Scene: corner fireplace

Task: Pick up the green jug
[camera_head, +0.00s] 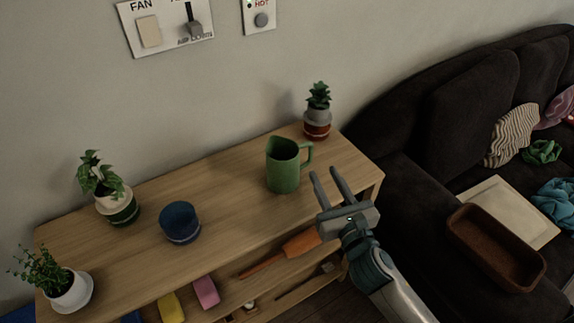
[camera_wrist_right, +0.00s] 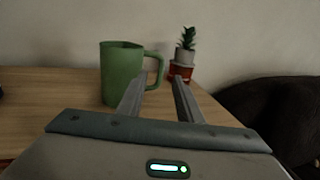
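The green jug (camera_head: 283,166) stands upright on the wooden shelf top, with its handle toward the right. In the right wrist view the jug (camera_wrist_right: 121,73) stands just ahead and left of the fingers, its handle close to the left finger's line. My right gripper (camera_head: 326,178) is open and empty, at the front right of the jug, with its fingers pointing toward the wall. The fingers also show in the right wrist view (camera_wrist_right: 159,86), apart with nothing between them. They appear short of the jug. My left gripper is not in view.
A potted succulent (camera_head: 317,115) stands behind the jug to the right. A blue cup (camera_head: 180,222) and potted plants (camera_head: 119,208) stand left on the wooden shelf unit (camera_head: 232,216). A dark sofa (camera_head: 420,179) with a brown tray (camera_head: 496,246) is at right. The wall is close behind.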

